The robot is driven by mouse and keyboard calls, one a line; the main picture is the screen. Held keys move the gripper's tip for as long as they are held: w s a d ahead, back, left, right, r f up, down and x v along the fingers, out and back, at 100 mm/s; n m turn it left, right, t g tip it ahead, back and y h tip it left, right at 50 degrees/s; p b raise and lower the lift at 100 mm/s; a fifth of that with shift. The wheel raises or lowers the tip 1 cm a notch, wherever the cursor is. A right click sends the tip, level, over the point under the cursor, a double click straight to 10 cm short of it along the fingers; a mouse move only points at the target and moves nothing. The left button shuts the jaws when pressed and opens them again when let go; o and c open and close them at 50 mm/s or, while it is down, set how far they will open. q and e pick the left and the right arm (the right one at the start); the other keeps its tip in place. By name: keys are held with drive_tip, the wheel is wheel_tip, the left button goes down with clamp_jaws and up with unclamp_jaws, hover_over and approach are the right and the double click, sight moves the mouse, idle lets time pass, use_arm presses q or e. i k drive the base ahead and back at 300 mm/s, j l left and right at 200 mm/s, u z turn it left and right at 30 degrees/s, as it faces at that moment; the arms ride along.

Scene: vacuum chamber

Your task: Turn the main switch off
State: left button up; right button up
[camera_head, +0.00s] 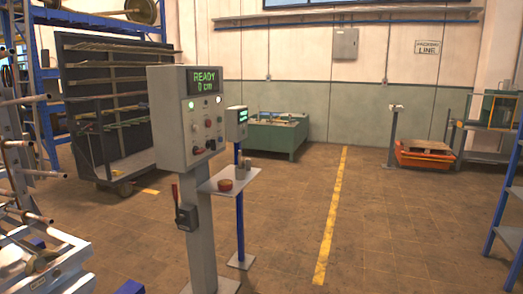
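A grey control cabinet (187,115) stands on a pedestal left of the middle. Its green display (206,78) reads "READY" and a second line that looks like "0 cpm". Two lit lamps and several small knobs and buttons, one of them red (196,150), show on its front. A dark switch box (187,217) is mounted on the pedestal below, with a red lever (175,193) pointing up at its left side. No label shows which control is the main switch. Neither of my grippers is in view.
A small shelf (222,184) with a reddish bowl (225,185) juts out beside the pedestal. A second post with a small display (236,123) stands behind. Metal racking (30,240) fills the left edge. The floor (390,230) to the right is open.

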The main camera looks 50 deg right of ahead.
sight(196, 151)
drive_tip(key=z, duration=1.2)
drive_tip(key=i+l+z, duration=0.35)
drive_tip(key=i, duration=0.3)
drive_tip(key=i+l+z, duration=0.35)
drive_tip(key=i, duration=0.35)
drive_tip(key=i+z, duration=0.3)
drive_tip(key=i, duration=0.4)
drive_tip(key=i+l+u, duration=0.15)
drive_tip(key=i+u, duration=0.25)
drive_tip(key=i+l+u, duration=0.3)
drive_tip(key=i+u, duration=0.15)
drive_tip(key=i, duration=0.1)
